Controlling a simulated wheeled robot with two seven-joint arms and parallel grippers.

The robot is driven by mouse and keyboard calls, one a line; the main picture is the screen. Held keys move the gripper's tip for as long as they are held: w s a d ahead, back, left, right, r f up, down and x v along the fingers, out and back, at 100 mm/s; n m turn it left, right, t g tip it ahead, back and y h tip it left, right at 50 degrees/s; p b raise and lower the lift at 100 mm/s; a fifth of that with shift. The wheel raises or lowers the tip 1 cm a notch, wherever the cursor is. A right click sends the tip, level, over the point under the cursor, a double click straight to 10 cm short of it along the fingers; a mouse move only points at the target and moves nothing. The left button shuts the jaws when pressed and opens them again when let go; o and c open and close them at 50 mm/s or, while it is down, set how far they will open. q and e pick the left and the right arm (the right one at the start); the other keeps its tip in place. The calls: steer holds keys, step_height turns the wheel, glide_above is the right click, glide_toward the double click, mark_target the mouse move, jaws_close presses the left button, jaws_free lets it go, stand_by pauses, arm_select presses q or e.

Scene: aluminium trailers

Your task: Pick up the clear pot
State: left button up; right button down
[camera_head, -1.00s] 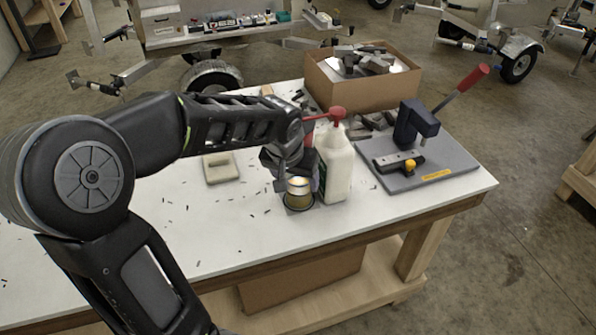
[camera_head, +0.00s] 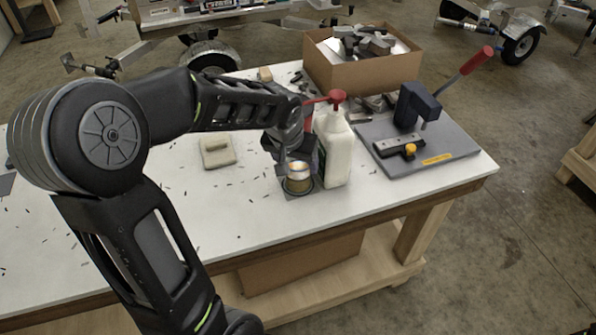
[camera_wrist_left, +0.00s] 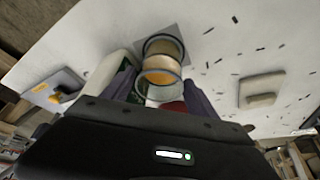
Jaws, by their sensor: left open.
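The clear pot (camera_head: 297,181) stands upright on a small grey square on the white table, with amber contents and a pale upper part. In the left wrist view the pot (camera_wrist_left: 162,62) is straight ahead, between the two fingers. My left gripper (camera_head: 291,160) is open and comes down over the pot from behind; its fingers (camera_wrist_left: 160,88) are on either side of the pot's near end. I cannot tell whether they touch it. My right gripper is in neither view.
A white bottle with a red pump (camera_head: 334,150) stands close to the right of the pot. A grey lever press (camera_head: 416,150) and a cardboard box of metal pieces (camera_head: 362,72) are farther right and back.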

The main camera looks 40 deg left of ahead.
arm_select(q)
steer(key=shift+f, duration=0.35)
steer(key=p+x, duration=0.1)
steer(key=x, duration=0.3)
steer(key=shift+w+a+f, duration=0.1)
steer(key=shift+f, duration=0.2)
steer(key=shift+c, duration=0.4)
steer(key=c, duration=1.2)
steer(key=shift+r, duration=0.1)
